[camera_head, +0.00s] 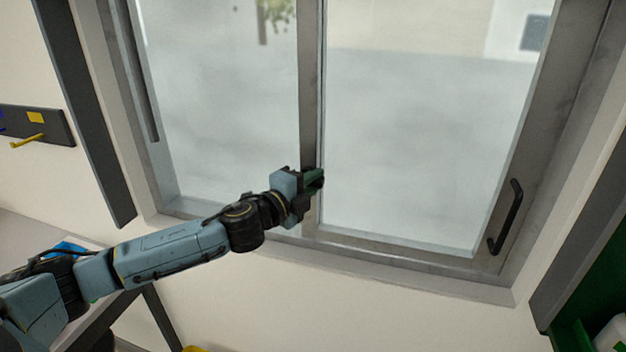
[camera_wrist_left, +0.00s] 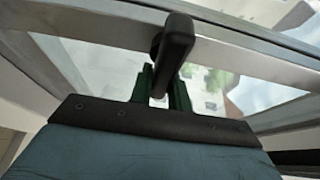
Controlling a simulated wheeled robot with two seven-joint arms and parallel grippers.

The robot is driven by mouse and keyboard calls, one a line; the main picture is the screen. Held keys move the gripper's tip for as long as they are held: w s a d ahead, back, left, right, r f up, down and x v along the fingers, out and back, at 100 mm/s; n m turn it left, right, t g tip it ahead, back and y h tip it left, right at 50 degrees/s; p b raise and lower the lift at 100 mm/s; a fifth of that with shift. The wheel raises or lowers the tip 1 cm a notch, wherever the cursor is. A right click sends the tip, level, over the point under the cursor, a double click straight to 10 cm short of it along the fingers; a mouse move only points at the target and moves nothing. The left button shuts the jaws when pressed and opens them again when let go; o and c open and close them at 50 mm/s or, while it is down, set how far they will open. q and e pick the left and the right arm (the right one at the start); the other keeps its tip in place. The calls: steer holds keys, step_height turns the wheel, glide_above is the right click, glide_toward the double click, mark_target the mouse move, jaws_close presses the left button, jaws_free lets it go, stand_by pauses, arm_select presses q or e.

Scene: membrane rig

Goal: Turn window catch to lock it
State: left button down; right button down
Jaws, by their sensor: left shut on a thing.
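The window (camera_head: 420,140) has two glass panes, a grey frame and a middle upright (camera_head: 311,90). My left gripper (camera_head: 316,181) is at the lower part of that upright, where it hides most of the catch in the head view. In the left wrist view the dark window catch (camera_wrist_left: 174,45) stands out from the grey frame bar, with its lever reaching down between the green fingers of my left gripper (camera_wrist_left: 163,88). The fingers are shut on the catch. My right gripper is in neither view.
A black pull handle (camera_head: 507,217) is on the right side of the window frame. A dark rail with a yellow hook (camera_head: 28,140) is on the left wall. A green cabinet (camera_head: 590,290) stands at the lower right. The space before the right pane is clear.

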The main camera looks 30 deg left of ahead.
arm_select(q)
steer(key=c, duration=1.3)
jaws_free()
steer(key=shift+s+a+b, duration=0.35)
steer(key=shift+s+b, duration=0.35)
steer(key=shift+s, duration=1.5)
steer(key=shift+s+a+b, duration=0.35)
steer(key=shift+s+b, duration=0.3)
steer(key=shift+s, duration=1.55)
steer(key=shift+s+a+b, duration=0.35)
steer(key=shift+s+b, duration=0.35)
steer(key=shift+s, duration=1.5)
